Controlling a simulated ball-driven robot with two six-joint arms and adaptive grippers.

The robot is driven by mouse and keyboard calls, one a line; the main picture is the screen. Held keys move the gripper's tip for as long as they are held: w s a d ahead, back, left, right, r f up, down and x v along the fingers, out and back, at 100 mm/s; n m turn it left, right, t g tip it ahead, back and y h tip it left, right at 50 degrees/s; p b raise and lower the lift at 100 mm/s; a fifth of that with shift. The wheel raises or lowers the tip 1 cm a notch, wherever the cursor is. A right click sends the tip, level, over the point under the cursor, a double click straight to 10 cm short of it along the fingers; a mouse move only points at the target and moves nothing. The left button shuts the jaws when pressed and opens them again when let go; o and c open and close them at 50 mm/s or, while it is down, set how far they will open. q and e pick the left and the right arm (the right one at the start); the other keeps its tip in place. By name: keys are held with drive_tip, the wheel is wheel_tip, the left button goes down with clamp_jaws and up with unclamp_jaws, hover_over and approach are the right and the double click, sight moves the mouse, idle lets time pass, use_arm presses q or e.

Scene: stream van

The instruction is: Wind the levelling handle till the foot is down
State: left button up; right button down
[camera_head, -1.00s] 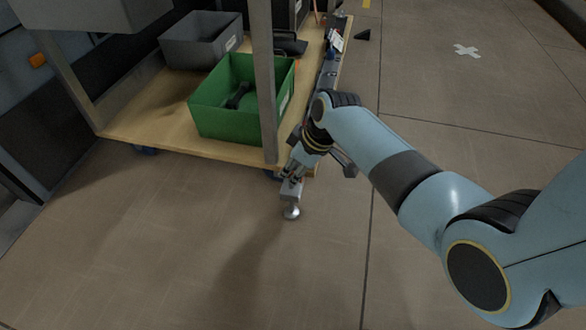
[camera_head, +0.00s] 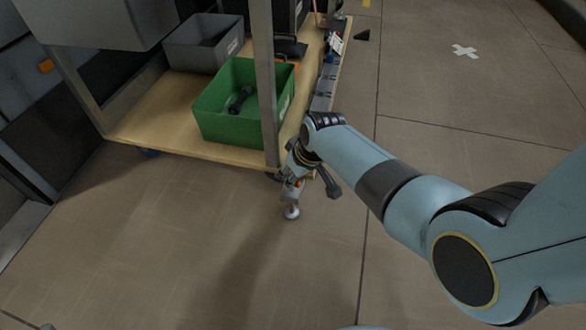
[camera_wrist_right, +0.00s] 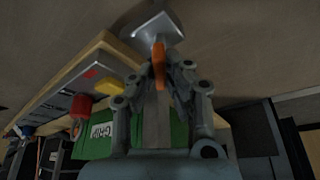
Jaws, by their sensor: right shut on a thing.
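The levelling jack stands at the near right corner of the wooden cart deck, with its round silver foot (camera_head: 291,212) at or just above the floor; I cannot tell if it touches. My right gripper (camera_head: 292,186) is at the jack, just above the foot. In the right wrist view the gripper (camera_wrist_right: 160,75) is shut on an orange handle (camera_wrist_right: 158,55); a bit of the handle's orange shows in the head view (camera_head: 298,183). A pale metal part of the jack (camera_wrist_right: 150,27) shows beyond the fingertips. My wrist hides much of the crank. My left gripper is out of view.
A green bin (camera_head: 225,127) with a dark tool in it and a grey bin (camera_head: 190,55) stand on the deck (camera_head: 130,120). A metal post (camera_head: 265,90) rises close to my gripper. The floor in front and to the right is open.

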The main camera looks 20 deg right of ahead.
drive_tip(key=shift+r+m+p, duration=0.2)
drive_tip(key=shift+m+p, duration=0.2)
drive_tip(key=shift+m, duration=0.2)
drive_tip(key=shift+m+h, duration=0.3)
drive_tip(key=shift+m, duration=0.1)
drive_tip(key=shift+a+m+t+h+p, duration=0.1)
drive_tip(key=shift+m+t+h+p, duration=0.3)
drive_tip(key=shift+m, duration=0.3)
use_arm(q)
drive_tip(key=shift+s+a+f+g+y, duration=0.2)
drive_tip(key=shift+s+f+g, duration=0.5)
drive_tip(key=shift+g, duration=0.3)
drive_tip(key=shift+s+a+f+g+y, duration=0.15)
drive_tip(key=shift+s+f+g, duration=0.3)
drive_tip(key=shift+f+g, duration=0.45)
use_arm(e)
drive_tip(key=shift+f+m+h, duration=0.2)
drive_tip(key=shift+m+h, duration=0.3)
drive_tip(key=shift+m, duration=1)
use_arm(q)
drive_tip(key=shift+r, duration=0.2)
use_arm(e)
drive_tip(key=c, duration=1.4)
unclamp_jaws()
drive_tip(key=shift+o, duration=0.2)
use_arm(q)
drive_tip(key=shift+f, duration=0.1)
